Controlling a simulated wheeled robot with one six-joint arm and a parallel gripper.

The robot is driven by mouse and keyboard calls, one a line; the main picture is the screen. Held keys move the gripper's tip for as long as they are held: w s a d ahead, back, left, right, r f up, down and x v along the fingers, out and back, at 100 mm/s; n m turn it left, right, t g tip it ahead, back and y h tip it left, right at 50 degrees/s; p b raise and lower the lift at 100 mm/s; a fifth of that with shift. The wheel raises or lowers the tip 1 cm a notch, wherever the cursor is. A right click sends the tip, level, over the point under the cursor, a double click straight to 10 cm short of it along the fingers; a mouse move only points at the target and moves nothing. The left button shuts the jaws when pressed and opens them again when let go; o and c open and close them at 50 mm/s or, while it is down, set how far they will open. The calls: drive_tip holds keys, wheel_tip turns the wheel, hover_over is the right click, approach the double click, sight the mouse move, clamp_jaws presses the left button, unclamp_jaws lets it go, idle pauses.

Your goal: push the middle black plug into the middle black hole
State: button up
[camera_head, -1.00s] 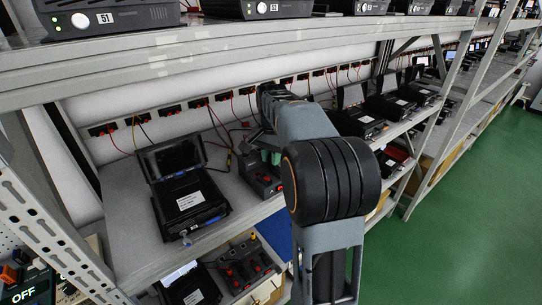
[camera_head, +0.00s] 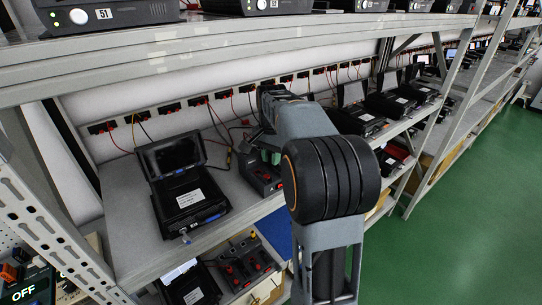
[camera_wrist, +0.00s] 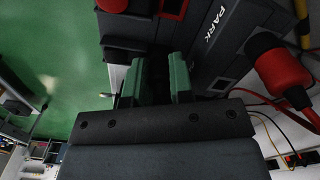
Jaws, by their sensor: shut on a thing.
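My gripper (camera_wrist: 160,78) has two green fingers, seen pointing at a dark grey box (camera_wrist: 214,48) marked PARK in the wrist view. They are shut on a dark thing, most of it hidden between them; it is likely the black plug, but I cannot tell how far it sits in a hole. The middle black hole is hidden. A red plug (camera_wrist: 283,72) sits in the box's right side. In the head view the green fingers (camera_head: 268,157) are partly hidden by my arm, above a device with red connectors (camera_head: 262,180) on the middle shelf.
An open black case (camera_head: 187,187) stands left of the device. Red and black wires hang from the sockets (camera_head: 170,108) along the rear wall. The upper shelf edge (camera_head: 200,62) runs above my arm. A similar unit (camera_head: 242,266) stands on the lower shelf. Green floor (camera_head: 470,220) is clear at right.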

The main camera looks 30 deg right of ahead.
drive_tip(key=o, duration=0.8)
drive_tip(key=shift+s, duration=0.15)
drive_tip(key=shift+o, duration=0.2)
drive_tip(key=shift+r, duration=0.1)
drive_tip(key=shift+c, duration=0.4)
drive_tip(key=shift+r, duration=0.2)
